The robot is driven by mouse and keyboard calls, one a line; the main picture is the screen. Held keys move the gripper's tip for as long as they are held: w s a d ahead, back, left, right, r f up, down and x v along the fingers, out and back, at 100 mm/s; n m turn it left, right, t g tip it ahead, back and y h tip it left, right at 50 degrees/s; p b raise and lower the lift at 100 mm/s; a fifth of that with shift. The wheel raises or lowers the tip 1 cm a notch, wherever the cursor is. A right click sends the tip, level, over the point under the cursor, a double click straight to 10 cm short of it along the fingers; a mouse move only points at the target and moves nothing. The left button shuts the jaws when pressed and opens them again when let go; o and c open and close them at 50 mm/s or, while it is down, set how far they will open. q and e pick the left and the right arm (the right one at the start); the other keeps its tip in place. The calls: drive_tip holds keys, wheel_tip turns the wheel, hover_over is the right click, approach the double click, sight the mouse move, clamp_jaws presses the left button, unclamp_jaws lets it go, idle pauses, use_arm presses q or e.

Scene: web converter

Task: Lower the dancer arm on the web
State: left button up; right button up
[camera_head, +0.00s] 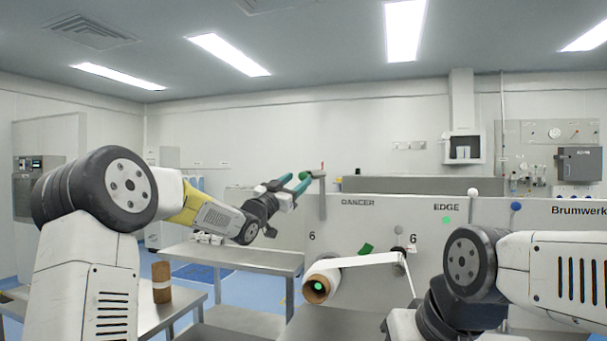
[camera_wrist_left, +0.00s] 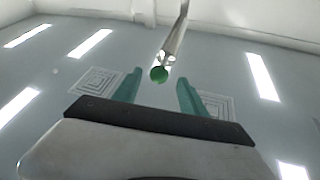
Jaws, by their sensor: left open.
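The dancer arm (camera_head: 322,196) is a grey bar standing upright on the left end of the machine's front panel, left of the word DANCER. A green knob (camera_head: 304,175) shows at its top. My left gripper (camera_head: 299,182) is open at the knob, with its teal fingers pointing up and right. In the left wrist view, the green knob (camera_wrist_left: 159,74) and its rod (camera_wrist_left: 177,36) appear ahead of and between the open fingers (camera_wrist_left: 158,92), with no finger closed on them. My right arm comes in from the right; its gripper is out of view.
The machine panel (camera_head: 372,230) carries a white web roll (camera_head: 322,281) with a web strip (camera_head: 360,260) below the dancer arm. A metal table (camera_head: 232,257) stands left of it. A brown roll (camera_head: 161,280) stands on a nearer table (camera_head: 190,301).

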sight(308, 173)
use_arm(q)
drive_tip(key=x, duration=0.7)
drive_tip(key=shift+s+d+f, duration=0.1)
drive_tip(key=shift+c, duration=0.4)
clamp_jaws()
drive_tip(key=shift+f, duration=0.2)
idle(0.7)
